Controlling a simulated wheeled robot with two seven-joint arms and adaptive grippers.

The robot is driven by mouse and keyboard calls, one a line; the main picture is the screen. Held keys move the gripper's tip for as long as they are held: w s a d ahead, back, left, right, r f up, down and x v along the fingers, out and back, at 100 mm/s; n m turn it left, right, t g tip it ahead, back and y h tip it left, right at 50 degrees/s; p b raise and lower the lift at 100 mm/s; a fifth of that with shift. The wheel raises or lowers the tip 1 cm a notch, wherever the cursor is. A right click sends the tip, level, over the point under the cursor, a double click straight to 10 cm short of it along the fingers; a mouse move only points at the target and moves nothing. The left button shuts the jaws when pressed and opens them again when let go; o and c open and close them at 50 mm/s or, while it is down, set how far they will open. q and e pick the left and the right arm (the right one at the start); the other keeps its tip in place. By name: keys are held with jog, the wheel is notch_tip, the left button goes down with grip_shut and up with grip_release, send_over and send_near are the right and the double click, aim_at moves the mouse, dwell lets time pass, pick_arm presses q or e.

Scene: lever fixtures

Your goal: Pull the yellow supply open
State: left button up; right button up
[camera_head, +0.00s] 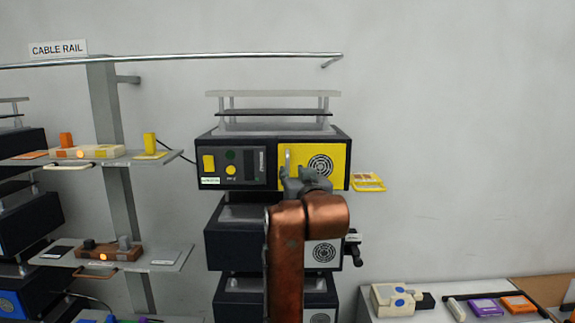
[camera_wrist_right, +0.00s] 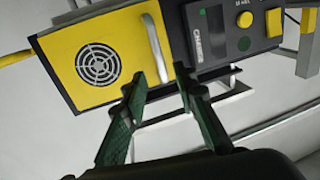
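The yellow supply (camera_head: 333,157) is a yellow front panel with a round fan grille, on the right of the top dark unit. It looks flush with the unit's front. Its pale upright bar handle (camera_head: 288,160) is partly hidden by my right gripper (camera_head: 305,182). In the right wrist view the yellow panel (camera_wrist_right: 118,38) and the handle (camera_wrist_right: 156,48) show clearly. My right gripper (camera_wrist_right: 160,76) is open there, with its two green-padded fingers apart. The handle's lower end lies between the fingertips in the picture; I cannot tell its depth relative to them. My left gripper is out of view.
Beside the panel is a dark control panel (camera_head: 232,167) with a yellow switch (camera_head: 209,163). A yellow tray (camera_head: 368,182) juts out on the right. More dark units stack below. Shelves (camera_head: 60,158) with small devices stand left. A grey bench (camera_head: 440,313) holds devices at lower right.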

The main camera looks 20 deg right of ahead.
aim_at(288, 165)
jog(key=w, duration=0.2)
jog(key=w+p, duration=0.1)
jog(key=w, duration=0.2)
jog(key=w+p, duration=0.1)
jog(key=w, duration=0.1)
jog(key=shift+w+d+r, duration=0.15)
jog(key=shift+w+d, duration=0.15)
jog(key=shift+w, duration=0.05)
grip_shut()
dwell(0.4)
